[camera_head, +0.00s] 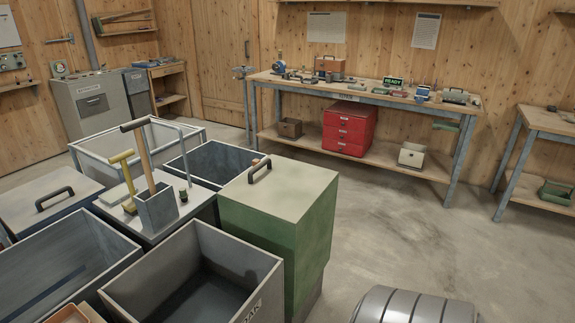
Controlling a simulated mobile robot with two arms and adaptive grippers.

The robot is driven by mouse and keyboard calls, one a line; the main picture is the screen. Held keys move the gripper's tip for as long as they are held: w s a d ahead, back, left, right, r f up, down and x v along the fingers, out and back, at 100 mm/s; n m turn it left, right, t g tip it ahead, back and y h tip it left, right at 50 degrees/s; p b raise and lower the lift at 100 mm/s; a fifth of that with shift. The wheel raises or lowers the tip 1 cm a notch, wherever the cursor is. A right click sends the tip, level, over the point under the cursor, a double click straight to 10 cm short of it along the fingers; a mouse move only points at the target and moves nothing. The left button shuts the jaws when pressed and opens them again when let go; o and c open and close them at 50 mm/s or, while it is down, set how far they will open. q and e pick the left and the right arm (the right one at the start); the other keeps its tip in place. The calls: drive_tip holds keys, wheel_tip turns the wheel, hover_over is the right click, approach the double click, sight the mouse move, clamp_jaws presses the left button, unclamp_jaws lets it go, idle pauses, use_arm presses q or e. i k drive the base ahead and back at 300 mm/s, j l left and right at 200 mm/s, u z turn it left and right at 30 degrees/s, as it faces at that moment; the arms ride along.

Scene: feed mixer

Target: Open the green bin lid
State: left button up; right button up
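The green bin (282,245) stands in the front middle of the head view, at the right end of a group of bins. Its flat, pale lid (290,195) lies shut on top. A dark bar handle (260,171) is fixed near the lid's left back edge. The bin's inside is hidden by the lid. Neither of my grippers is in view, and nothing touches the lid or its handle.
Open grey bins (200,262) stand left of the green bin. A grey holder (157,209) with upright long-handled tools stands on a neighbouring lid. A workbench (372,98) lines the back wall. A ribbed grey object (415,308) is cut off below. Floor right is clear.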

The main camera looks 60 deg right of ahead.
sight(283, 189)
drive_tip(key=z, duration=1.8)
